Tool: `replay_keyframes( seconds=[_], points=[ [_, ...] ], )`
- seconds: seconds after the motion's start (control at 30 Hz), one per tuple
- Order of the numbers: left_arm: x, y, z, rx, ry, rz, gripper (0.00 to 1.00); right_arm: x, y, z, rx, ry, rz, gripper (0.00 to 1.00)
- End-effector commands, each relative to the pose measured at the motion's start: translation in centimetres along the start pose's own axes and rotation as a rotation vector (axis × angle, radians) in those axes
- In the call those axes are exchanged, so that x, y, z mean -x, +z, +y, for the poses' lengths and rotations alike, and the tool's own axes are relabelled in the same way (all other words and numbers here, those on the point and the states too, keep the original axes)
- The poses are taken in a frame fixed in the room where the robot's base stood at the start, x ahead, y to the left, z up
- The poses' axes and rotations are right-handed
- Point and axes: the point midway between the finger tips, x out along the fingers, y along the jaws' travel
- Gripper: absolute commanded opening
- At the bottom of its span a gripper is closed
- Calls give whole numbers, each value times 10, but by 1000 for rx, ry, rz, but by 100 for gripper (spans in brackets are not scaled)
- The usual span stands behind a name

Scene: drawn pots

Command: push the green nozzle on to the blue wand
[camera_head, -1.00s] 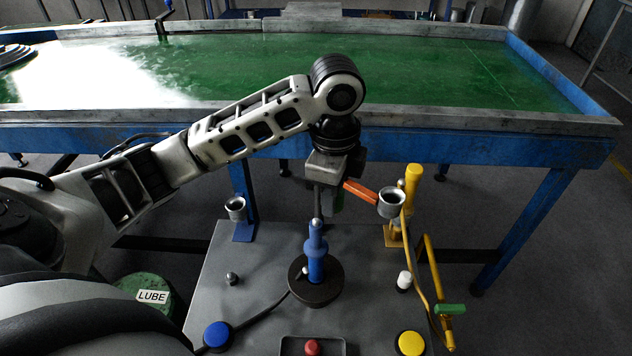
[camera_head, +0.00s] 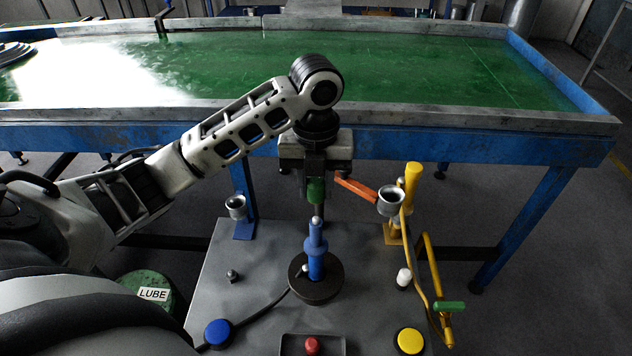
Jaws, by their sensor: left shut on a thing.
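The blue wand (camera_head: 316,262) stands upright in a round black base (camera_head: 316,288) on the grey plate, with a pale metal tip on top. My left gripper (camera_head: 316,176) points down above the wand and is shut on the green nozzle (camera_head: 316,191). The nozzle hangs below the jaws, roughly in line with the wand's tip in this view. A small gap shows between the nozzle and the tip, so they look apart; the depth between them is hard to tell. My right gripper is not in view.
An orange bar (camera_head: 356,190) and a metal cup (camera_head: 391,200) stand close right of the nozzle. Another cup (camera_head: 236,207) is at left. A yellow pipe (camera_head: 432,278) with a green handle is at right. Blue (camera_head: 218,333), red (camera_head: 312,345) and yellow (camera_head: 409,341) buttons lie in front.

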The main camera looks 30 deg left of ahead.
Motion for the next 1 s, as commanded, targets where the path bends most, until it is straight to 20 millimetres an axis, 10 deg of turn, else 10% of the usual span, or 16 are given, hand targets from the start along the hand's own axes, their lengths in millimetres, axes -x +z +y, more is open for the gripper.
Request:
replay_keyframes(
  seconds=[1.0],
  points=[
    [-58,0,0,1,-1,-1,0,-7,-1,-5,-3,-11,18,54]
  ],
)
